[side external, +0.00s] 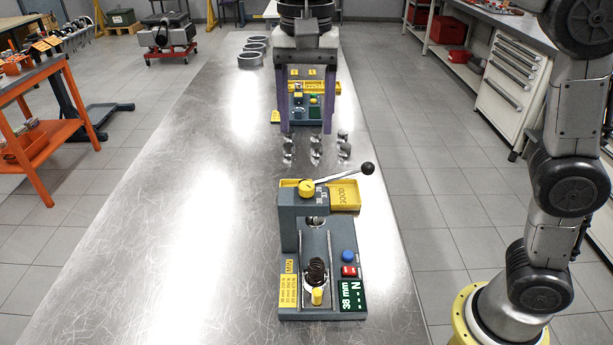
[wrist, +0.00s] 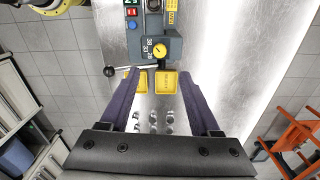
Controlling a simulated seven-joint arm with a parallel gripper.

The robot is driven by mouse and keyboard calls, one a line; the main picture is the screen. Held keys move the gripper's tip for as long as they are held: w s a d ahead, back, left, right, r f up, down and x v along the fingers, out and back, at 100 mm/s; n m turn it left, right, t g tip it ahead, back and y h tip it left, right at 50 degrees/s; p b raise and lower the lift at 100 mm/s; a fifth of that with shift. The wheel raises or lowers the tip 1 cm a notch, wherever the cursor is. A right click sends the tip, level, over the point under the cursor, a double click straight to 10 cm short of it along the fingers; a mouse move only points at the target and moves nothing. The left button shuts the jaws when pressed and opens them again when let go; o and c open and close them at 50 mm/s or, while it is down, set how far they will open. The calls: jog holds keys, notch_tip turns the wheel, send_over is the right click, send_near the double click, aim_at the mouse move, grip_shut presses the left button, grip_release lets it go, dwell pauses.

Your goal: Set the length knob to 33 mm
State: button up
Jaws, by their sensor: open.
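The spring tester (side external: 318,250) stands on the metal bench in the lower middle of the side view. Its yellow length knob (side external: 306,187) is on top of the head; in the wrist view the knob (wrist: 158,50) sits beside a scale marked 38, 33 and 28. The green display (side external: 352,296) reads 38 mm, with dashes before N. A dark coil spring (side external: 317,271) stands on the tester's lower platform. My gripper (side external: 306,130) is open and empty, above the bench and behind the tester; its two fingers also show in the wrist view (wrist: 158,84).
A black-ended lever (side external: 366,168) sticks out over a yellow tray (side external: 346,196) beside the knob. Blue (side external: 348,256) and red (side external: 349,271) buttons are at the front. Several small metal parts (side external: 316,148) lie behind the tester. The bench (side external: 180,200) is clear at left.

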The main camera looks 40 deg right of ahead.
aim_at(307, 185)
notch_tip(307, 185, down, 12)
jog(key=shift+r, duration=0.2)
grip_shut()
dwell(0.5)
